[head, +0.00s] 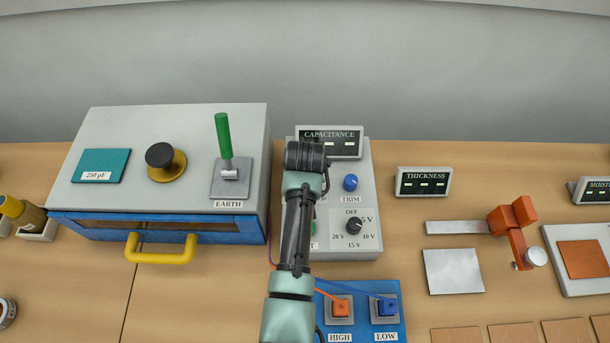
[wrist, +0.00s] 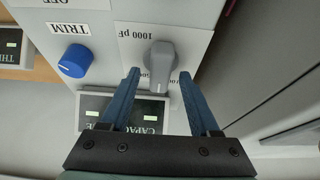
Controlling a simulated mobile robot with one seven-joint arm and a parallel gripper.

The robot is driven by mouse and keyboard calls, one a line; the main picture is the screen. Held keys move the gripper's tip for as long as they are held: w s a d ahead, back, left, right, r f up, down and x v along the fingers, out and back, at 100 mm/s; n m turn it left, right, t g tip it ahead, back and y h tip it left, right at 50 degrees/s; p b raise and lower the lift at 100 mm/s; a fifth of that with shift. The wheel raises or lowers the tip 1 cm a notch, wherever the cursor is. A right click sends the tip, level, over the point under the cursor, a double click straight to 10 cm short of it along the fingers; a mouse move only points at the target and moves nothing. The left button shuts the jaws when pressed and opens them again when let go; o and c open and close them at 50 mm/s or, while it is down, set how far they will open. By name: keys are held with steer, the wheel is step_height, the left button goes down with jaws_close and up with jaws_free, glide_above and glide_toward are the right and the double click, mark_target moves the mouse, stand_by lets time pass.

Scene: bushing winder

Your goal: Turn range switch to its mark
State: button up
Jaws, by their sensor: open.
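The range switch (wrist: 162,58) is a grey knob with a raised grip on a white label plate, upside down in the wrist view. "1000 pF" is printed beside it, and other figures are partly hidden by the knob. My gripper (wrist: 159,74) is open, with one blue finger on each side of the knob's grip and visible gaps between. I cannot tell whether the fingertips reach down to the panel. In the head view my arm hides the switch and the fingers. The switch belongs to the grey capacitance unit (head: 368,205). I cannot make out its target mark.
A blue trim knob (wrist: 74,61) and the capacitance display (head: 329,143) are close to the switch. A black voltage knob (head: 354,226) is on the same panel.

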jaws_close()
stand_by(0.3)
steer(key=shift+a, duration=0.1)
steer(key=m+h+b, duration=0.1)
steer(key=m+h, duration=0.1)
steer(key=m, duration=0.3)
steer(key=shift+a+f, duration=0.1)
steer(key=shift+w+m+g+h+b, duration=0.1)
steer(key=shift+m+g+h+b, duration=0.3)
steer(key=shift+m, duration=0.55)
steer(key=shift+m+g+h+b, duration=0.1)
steer(key=shift+m+h+b, duration=0.1)
steer(key=shift+m+b, duration=0.55)
steer(key=shift+m, duration=0.3)
jaws_free()
